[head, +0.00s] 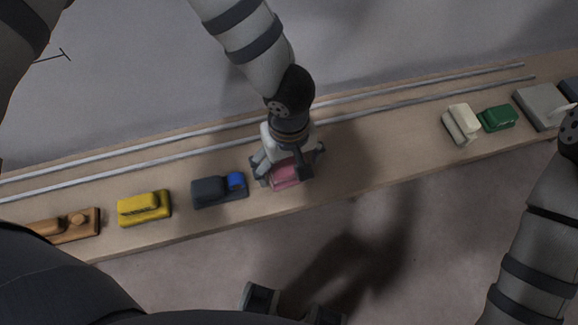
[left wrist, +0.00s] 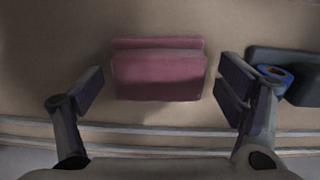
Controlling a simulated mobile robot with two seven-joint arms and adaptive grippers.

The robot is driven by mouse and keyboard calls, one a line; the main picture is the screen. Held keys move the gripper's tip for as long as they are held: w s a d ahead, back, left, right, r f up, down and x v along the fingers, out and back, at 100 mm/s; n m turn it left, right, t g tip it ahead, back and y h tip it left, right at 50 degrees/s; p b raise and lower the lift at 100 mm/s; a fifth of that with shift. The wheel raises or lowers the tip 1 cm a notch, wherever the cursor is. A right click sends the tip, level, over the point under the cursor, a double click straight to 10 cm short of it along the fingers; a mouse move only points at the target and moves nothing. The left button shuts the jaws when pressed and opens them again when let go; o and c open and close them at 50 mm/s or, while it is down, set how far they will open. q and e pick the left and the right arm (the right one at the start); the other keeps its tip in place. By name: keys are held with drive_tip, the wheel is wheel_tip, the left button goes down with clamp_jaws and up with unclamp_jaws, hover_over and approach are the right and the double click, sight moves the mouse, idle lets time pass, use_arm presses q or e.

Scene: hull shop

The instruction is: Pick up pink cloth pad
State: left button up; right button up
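The pink cloth pad (head: 286,174) lies on the long wooden bench, partly hidden under my left gripper in the head view. In the left wrist view the pink cloth pad (left wrist: 158,75) is a blocky pink piece with a raised strip. My left gripper (head: 287,176) points down over it. In the left wrist view my left gripper (left wrist: 165,90) has its fingers spread wide, one on each side of the pad, with gaps showing between fingers and pad. My right arm enters at the right edge of the head view; its fingers do not show clearly.
On the wooden bench (head: 390,150), a dark block with a blue part (head: 219,189) sits just left of the pad. A yellow block (head: 144,207) and a wooden piece (head: 68,226) lie farther left. White (head: 461,123) and green (head: 497,118) pieces lie right. Two rails run along the back.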

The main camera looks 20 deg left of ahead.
sight(285, 167)
use_arm(q)
drive_tip(key=c, duration=0.9)
drive_tip(key=r, duration=0.3)
drive_tip(key=r+p, duration=0.1)
drive_tip(key=shift+s+a+r, duration=0.25)
drive_tip(key=shift+s+r, duration=0.05)
drive_tip(key=shift+r, duration=0.1)
drive_tip(key=s+a+r+p, duration=0.2)
drive_tip(key=s+a+r, duration=0.5)
drive_tip(key=s, duration=0.3)
drive_tip(key=shift+s+a+r+p, duration=0.25)
drive_tip(key=shift+s+r+p, duration=0.15)
drive_tip(key=shift+r, duration=0.2)
use_arm(e)
drive_tip(key=w+r+t, duration=0.1)
drive_tip(key=w+r, duration=0.3)
drive_tip(key=shift+w+r+t, duration=0.4)
